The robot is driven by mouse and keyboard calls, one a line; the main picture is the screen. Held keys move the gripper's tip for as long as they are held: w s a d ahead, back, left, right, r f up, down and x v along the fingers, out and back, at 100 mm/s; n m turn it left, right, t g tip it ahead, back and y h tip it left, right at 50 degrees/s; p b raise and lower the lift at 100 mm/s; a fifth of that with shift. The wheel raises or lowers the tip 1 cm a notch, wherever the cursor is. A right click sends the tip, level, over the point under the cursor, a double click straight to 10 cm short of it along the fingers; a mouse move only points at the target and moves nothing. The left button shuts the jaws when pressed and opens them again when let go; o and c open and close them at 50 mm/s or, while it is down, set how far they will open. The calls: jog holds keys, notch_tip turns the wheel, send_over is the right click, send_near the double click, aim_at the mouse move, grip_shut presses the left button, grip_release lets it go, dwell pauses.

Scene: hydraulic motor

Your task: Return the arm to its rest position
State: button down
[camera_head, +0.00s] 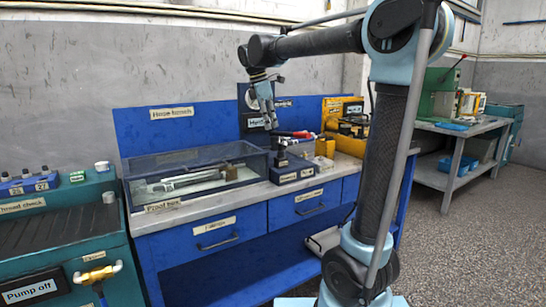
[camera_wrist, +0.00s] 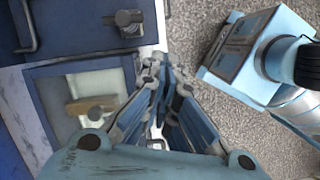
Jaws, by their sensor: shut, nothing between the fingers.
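My arm stands in the right half of the head view, with its column upright and its upper link reaching left over the blue bench (camera_head: 240,247). My gripper (camera_head: 268,124) hangs pointing down at the end of the arm, in front of the bench's blue back panel. It looks empty, and its fingers are together. In the wrist view my gripper (camera_wrist: 165,72) has its fingers close together, with nothing held between them.
A glass-lidded proof box (camera_head: 198,175) with a metal tool inside sits on the bench. A small dark fixture (camera_head: 284,160) stands below my gripper. A yellow unit (camera_head: 347,118) is behind my arm. A green station (camera_head: 62,235) stands left. Floor (camera_head: 475,230) at right is clear.

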jog(key=s+d+f+m+y, duration=0.2)
jog(key=s+d+f+m, duration=1)
jog(key=s+d, duration=0.35)
jog(key=s+d+f+m, duration=0.3)
jog(key=s+f, duration=0.3)
jog(key=f, duration=0.3)
jog(key=s+d+f+m+y, duration=0.1)
jog(key=s+d+f+m, duration=0.2)
jog(key=f, duration=0.7)
jog(key=s+m, duration=0.2)
jog(key=s, duration=0.1)
jog(key=shift+s+d+m+t, duration=0.2)
jog(key=shift+s+m+t, duration=0.1)
jog(key=shift+t, duration=0.1)
jog(key=shift+w+f, duration=0.15)
jog(key=shift+w, duration=0.35)
